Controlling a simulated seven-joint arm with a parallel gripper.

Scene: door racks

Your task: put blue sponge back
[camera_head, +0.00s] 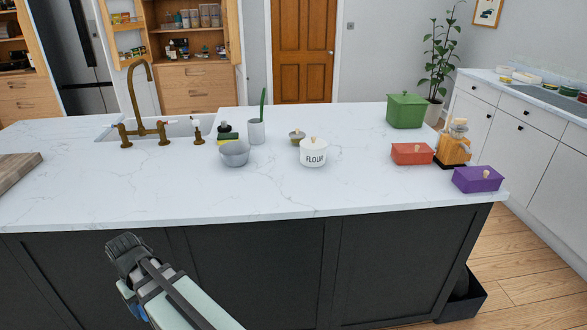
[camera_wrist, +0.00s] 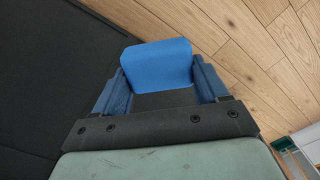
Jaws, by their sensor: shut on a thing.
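The blue sponge (camera_wrist: 157,62) is a smooth blue block in the wrist view, held between the two fingers of my gripper (camera_wrist: 160,82). The fingers are shut on it from both sides, and its far end sticks out past the fingertips. In the head view my gripper (camera_head: 124,250) is low in front of the island's dark front panels, below the worktop edge.
The white island worktop (camera_head: 350,190) carries a grey bowl (camera_head: 235,153), a flour jar (camera_head: 313,153), a green box (camera_head: 406,110), an orange box (camera_head: 411,153) and a purple box (camera_head: 478,179). Behind it, an open wooden cupboard (camera_head: 187,50) has a door rack (camera_head: 127,24). A brass tap (camera_head: 135,100) stands by the sink.

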